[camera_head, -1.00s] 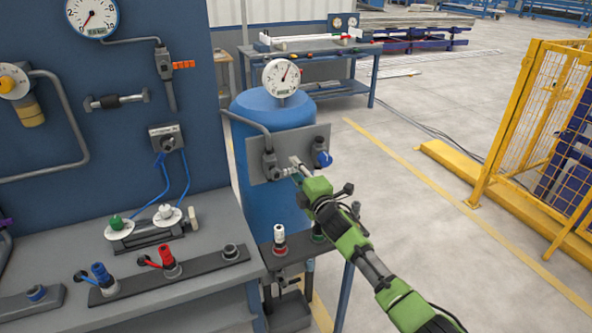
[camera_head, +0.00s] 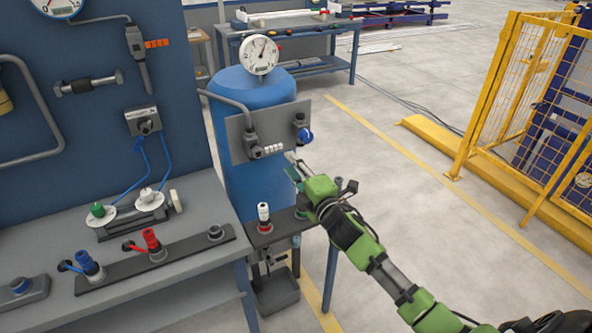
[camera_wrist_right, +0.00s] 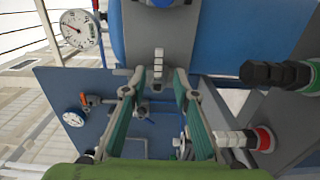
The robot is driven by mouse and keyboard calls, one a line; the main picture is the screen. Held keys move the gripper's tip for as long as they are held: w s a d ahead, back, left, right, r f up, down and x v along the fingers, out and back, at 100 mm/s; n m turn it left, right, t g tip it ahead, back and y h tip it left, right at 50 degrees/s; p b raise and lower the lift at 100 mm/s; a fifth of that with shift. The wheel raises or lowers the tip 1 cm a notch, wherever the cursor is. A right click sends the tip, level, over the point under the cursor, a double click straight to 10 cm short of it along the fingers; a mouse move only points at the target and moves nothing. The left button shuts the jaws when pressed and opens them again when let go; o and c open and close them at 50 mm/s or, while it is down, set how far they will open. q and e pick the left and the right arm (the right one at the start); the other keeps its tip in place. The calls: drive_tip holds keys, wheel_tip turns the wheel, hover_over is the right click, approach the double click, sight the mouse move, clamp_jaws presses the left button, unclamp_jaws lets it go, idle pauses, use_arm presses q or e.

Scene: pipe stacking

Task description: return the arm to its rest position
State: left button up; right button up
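My right gripper (camera_head: 291,164) is green and grey and stands in front of the blue tank (camera_head: 228,113). In the right wrist view its two fingers (camera_wrist_right: 158,84) are apart with nothing between them, so it is open. A short whitish ribbed fitting (camera_head: 273,149) sticks out of the grey plate (camera_head: 238,139) on the tank. It also shows in the right wrist view (camera_wrist_right: 158,61), just beyond the fingertips and apart from them. My left gripper is in neither view now.
A workbench (camera_head: 200,207) with valves stands at left. A small shelf with a white-and-red fitting (camera_head: 264,217) lies just below my right gripper. A blue knob (camera_head: 304,134) is on the plate's right side. Open floor (camera_head: 400,190) lies right, before a yellow cage (camera_head: 520,110).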

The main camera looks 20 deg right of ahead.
drive_tip(key=shift+s, duration=0.95)
